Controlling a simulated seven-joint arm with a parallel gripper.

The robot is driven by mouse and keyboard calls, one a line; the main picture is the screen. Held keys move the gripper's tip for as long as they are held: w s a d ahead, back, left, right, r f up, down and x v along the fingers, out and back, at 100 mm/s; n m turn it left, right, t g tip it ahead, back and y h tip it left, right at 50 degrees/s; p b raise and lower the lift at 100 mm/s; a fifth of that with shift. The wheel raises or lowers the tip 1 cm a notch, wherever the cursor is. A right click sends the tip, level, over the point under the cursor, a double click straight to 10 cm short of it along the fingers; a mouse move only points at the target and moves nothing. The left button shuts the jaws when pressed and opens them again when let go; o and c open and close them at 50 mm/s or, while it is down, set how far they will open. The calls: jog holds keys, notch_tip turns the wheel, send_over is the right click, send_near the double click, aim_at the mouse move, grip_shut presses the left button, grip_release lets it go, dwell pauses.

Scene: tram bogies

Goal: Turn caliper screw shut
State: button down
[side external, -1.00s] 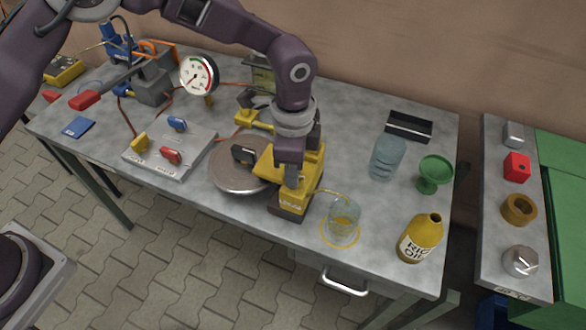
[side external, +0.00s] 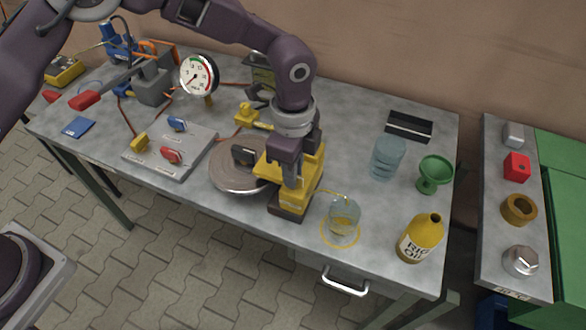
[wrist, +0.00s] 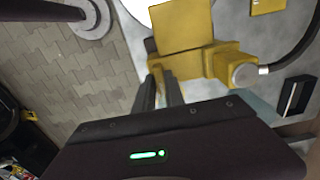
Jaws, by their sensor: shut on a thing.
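The yellow caliper (side external: 309,172) straddles the edge of the round grey brake disc (side external: 230,178) in the middle of the bench. It also shows at the top of the wrist view (wrist: 178,30). My gripper (side external: 291,178) points down at the caliper. In the wrist view its two dark fingers (wrist: 160,84) are close together beside the yellow body. They are shut on the caliper screw, which is mostly hidden by the fingers. A thin yellow hose runs from the caliper to a clear jar (side external: 341,222) with yellowish liquid.
A pressure gauge (side external: 198,74) and a red-handled pump (side external: 150,80) stand at the left. A valve plate (side external: 185,155) lies left of the disc. A yellow oil bottle (side external: 420,238), a green cup (side external: 434,173) and a clear glass (side external: 387,160) stand at the right.

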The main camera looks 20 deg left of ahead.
jog(key=shift+r, duration=0.1)
jog(key=c, duration=1.4)
grip_release()
notch_tip(320, 180, up, 7)
jog(key=s+a+r+n+t, duration=0.1)
jog(key=s+a+r+n, duration=0.25)
jog(key=a+r, duration=0.4)
jog(key=s+a+r+n+t, duration=0.2)
jog(key=s+a+r+n, duration=0.15)
jog(key=a+r, duration=0.4)
jog(key=s+a+r+n+t, duration=0.1)
jog(key=s+a+n, duration=0.4)
jog(key=s, duration=0.3)
jog(key=s+a+n+t, duration=0.1)
jog(key=s+a+n, duration=0.4)
jog(key=s, duration=0.4)
jog(key=shift+s+r+n+t, duration=0.2)
jog(key=shift+r+n+t, duration=0.15)
jog(key=shift+n, duration=0.25)
